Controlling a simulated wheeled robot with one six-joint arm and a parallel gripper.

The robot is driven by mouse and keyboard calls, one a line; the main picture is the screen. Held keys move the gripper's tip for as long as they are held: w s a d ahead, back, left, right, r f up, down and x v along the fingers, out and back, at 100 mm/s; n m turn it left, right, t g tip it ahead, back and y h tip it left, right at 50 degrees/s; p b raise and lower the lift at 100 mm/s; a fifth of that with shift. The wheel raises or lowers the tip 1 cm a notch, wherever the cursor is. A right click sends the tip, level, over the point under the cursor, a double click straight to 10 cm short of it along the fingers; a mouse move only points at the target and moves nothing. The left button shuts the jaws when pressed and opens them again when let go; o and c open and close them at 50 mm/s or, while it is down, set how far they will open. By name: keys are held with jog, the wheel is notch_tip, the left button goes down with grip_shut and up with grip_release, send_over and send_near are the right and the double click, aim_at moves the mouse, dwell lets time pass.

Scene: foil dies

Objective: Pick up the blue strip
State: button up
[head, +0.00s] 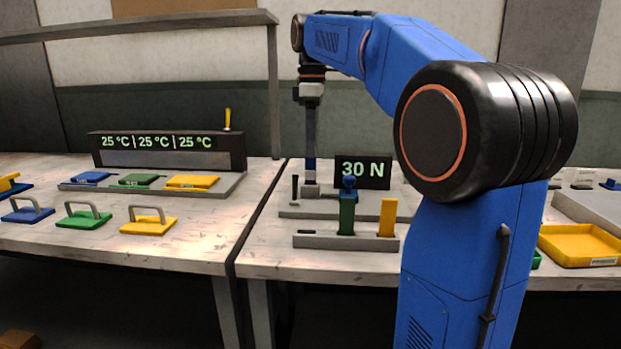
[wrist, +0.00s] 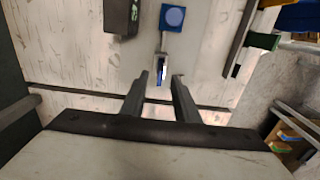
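The blue strip (head: 310,166) stands upright at the left end of the grey fixture base in the head view, its lower end by a grey block. In the wrist view it shows as a narrow blue and pale piece (wrist: 161,72) between the fingers. My gripper (head: 311,150) points straight down over it. In the wrist view my gripper (wrist: 161,82) has its two dark fingers apart, one on each side of the strip, with a gap visible. Whether the fingertips reach below the strip's top is hard to tell.
A rack (head: 318,241) in front holds a green strip (head: 347,216) and a yellow strip (head: 388,217). A blue knob (head: 349,183) and a "30 N" display (head: 376,173) stand right of the strip. Handled colored lids (head: 149,224) and a yellow tray (head: 580,262) lie farther off.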

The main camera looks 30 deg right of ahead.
aim_at(311, 165)
jog(key=shift+w+a+f, duration=0.1)
jog(key=shift+a+f, duration=0.05)
jog(key=shift+f, duration=2.95)
jog(key=shift+c, duration=0.3)
grip_shut()
